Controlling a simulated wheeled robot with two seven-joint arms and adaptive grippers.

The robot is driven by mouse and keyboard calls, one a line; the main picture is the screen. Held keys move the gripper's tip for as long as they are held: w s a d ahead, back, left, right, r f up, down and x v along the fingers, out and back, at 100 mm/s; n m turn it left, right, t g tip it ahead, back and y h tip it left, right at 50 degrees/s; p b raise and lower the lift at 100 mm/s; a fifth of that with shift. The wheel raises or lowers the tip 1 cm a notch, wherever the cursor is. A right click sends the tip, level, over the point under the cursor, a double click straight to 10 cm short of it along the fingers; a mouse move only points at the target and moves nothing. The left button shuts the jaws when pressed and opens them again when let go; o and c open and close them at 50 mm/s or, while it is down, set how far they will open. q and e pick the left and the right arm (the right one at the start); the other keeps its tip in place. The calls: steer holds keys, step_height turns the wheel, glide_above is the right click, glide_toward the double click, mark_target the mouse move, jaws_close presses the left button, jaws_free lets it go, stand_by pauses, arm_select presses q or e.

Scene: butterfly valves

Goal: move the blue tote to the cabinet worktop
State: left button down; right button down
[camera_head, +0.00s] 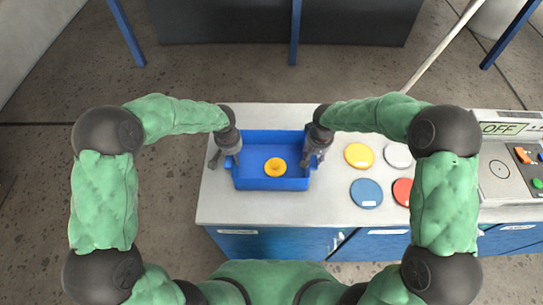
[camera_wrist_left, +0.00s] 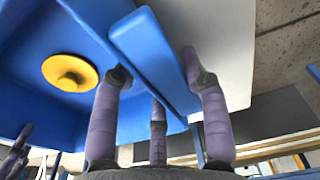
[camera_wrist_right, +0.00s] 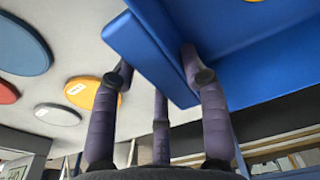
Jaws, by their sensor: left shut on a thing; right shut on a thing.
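The blue tote (camera_head: 262,146) is an open box at the left part of the cabinet worktop (camera_head: 280,211); I cannot tell whether it rests on the top or hangs just above it. A yellow round piece with a knob (camera_head: 275,167) lies inside it. My left gripper (camera_head: 232,158) is shut on the tote's left handle, which shows between its fingers in the left wrist view (camera_wrist_left: 155,60). My right gripper (camera_head: 314,156) is shut on the tote's right handle, seen in the right wrist view (camera_wrist_right: 150,55). The underside of the tote is hidden.
Right of the tote lie a yellow disc (camera_head: 359,155), a white disc (camera_head: 397,155), a blue disc (camera_head: 366,193) and a red disc (camera_head: 403,191). A device with an OFF display (camera_head: 502,128) stands at the far right. The worktop's front strip is clear.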

arm_select(q)
steer(key=shift+a+f, duration=0.1)
steer(key=shift+f, duration=0.2)
arm_select(e)
steer(key=shift+d+f, duration=0.1)
steer(key=shift+f, duration=0.15)
arm_select(q)
steer(key=c, duration=0.7)
jaws_free()
steer(key=shift+r, duration=0.1)
arm_select(e)
steer(key=c, duration=0.6)
jaws_free()
steer(key=shift+c, duration=0.2)
arm_select(q)
steer(key=shift+o, duration=0.2)
steer(key=shift+r, duration=0.1)
step_height(320, 180, up, 12)
steer(key=s, duration=0.1)
steer(key=shift+s+f, duration=0.2)
arm_select(e)
step_height(320, 180, up, 12)
steer(key=s, duration=0.1)
steer(key=shift+s, duration=0.25)
arm_select(q)
steer(key=shift+r, duration=0.1)
